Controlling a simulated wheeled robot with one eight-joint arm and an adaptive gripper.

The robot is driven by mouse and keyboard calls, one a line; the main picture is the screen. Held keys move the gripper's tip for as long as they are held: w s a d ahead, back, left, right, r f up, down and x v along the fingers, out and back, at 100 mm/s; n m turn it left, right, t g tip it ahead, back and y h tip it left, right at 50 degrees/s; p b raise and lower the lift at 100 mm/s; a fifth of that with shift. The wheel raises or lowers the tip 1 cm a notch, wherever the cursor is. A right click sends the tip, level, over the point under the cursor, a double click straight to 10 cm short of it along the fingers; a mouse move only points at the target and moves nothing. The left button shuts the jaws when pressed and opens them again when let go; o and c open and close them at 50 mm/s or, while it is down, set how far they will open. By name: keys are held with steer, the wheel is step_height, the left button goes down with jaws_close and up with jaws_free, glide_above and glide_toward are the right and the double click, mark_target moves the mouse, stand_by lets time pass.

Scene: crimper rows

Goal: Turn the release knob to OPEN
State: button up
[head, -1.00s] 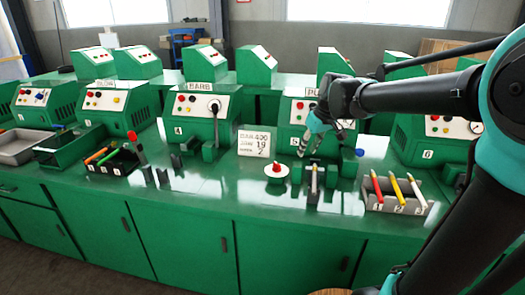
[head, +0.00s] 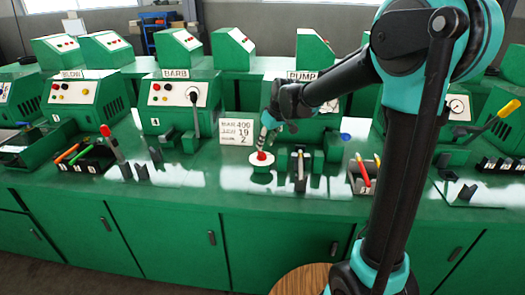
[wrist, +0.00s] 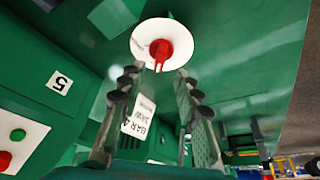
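The release knob (head: 261,157) is red and sits on a round white dial (head: 261,178) on the green bench. In the wrist view the knob (wrist: 161,50) shows at the top, centred on the dial (wrist: 142,28). Writing on the dial is too small to read, so the setting cannot be told. My gripper (head: 266,143) is just above and behind the knob in the head view. In the wrist view its two fingers (wrist: 161,84) are apart with nothing between them, and the knob lies beyond the tips. No contact is visible.
A white sign (head: 236,132) stands behind left of the dial. A small upright holder (head: 300,180) is close at right, with a box of coloured handles (head: 361,185) beyond. The PUMP machine is behind my arm. Bare bench lies in front of the dial.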

mark_target(262, 152)
steer(key=shift+x, duration=2.65)
jaws_close()
